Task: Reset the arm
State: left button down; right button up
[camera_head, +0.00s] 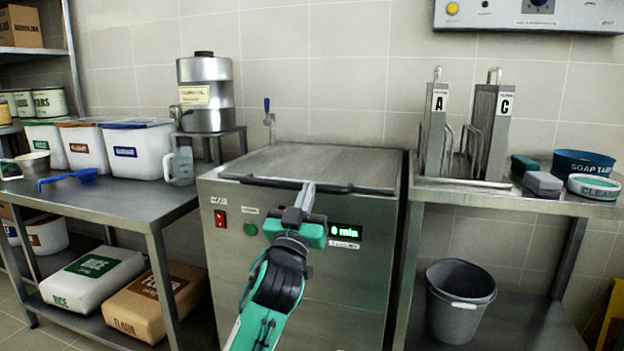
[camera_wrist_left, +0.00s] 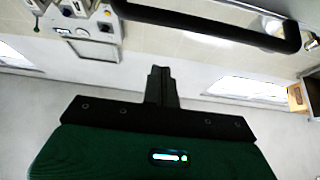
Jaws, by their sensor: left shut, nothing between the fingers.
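My left gripper (camera_head: 305,196) is in front of the steel machine (camera_head: 230,275), near the middle of its lid's front edge. Its fingers are shut together with nothing between them, and the closed fingers also show in the left wrist view (camera_wrist_left: 160,85). The dark lid handle (camera_head: 352,189) runs just behind the fingertips. In the left wrist view the dark handle bar (camera_wrist_left: 215,27) crosses beyond the fingers. I cannot tell whether the fingers touch it. The lid (camera_head: 320,165) is down. My right gripper is not in view.
A red switch (camera_head: 220,218), a green button (camera_head: 250,229) and a lit display (camera_head: 345,231) are on the machine front. A left table (camera_head: 120,205) holds tubs and a jug. A right table (camera_head: 450,191) holds racks marked A and C. A grey bucket (camera_head: 460,300) stands below.

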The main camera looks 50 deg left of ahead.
pick_arm(q)
jog(key=shift+r+v, duration=0.25)
jog(key=shift+v, duration=2.3)
jog(key=shift+s, duration=0.1)
